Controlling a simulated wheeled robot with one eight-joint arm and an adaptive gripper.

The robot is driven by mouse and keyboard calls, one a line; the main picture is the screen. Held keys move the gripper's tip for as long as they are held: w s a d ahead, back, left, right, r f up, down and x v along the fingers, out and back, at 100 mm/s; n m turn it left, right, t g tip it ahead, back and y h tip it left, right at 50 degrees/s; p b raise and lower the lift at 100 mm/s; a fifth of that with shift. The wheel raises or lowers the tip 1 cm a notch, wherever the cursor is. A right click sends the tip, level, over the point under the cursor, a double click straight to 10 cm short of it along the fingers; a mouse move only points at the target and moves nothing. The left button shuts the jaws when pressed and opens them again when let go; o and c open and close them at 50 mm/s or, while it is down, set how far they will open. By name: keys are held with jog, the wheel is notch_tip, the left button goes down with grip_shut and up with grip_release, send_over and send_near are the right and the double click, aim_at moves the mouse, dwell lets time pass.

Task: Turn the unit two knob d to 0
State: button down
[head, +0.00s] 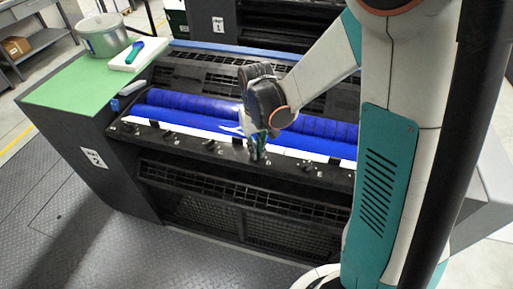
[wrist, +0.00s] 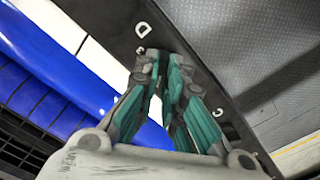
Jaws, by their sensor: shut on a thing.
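Unit two is the dark press (head: 155,195), with a sideways "2" label (head: 95,157) on its left end. A row of small knobs with letters runs along its black front ledge (head: 225,152). My gripper (head: 257,153) reaches down to this ledge right of the middle.
Blue rollers (head: 190,104) and a white strip (head: 185,128) lie just behind the ledge. A metal pot (head: 103,38) and a white block with a blue-green tool (head: 139,53) stand on the green top (head: 70,88). Open floor (head: 60,225) lies in front.

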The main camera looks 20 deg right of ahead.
jog(key=n+b, duration=0.1)
jog(key=n, duration=0.3)
jog(key=shift+a+n, duration=0.1)
jog(key=shift+n, duration=2)
jog(key=c, duration=1.7)
grip_release()
notch_tip(320, 180, up, 12)
jog(key=shift+s, duration=0.1)
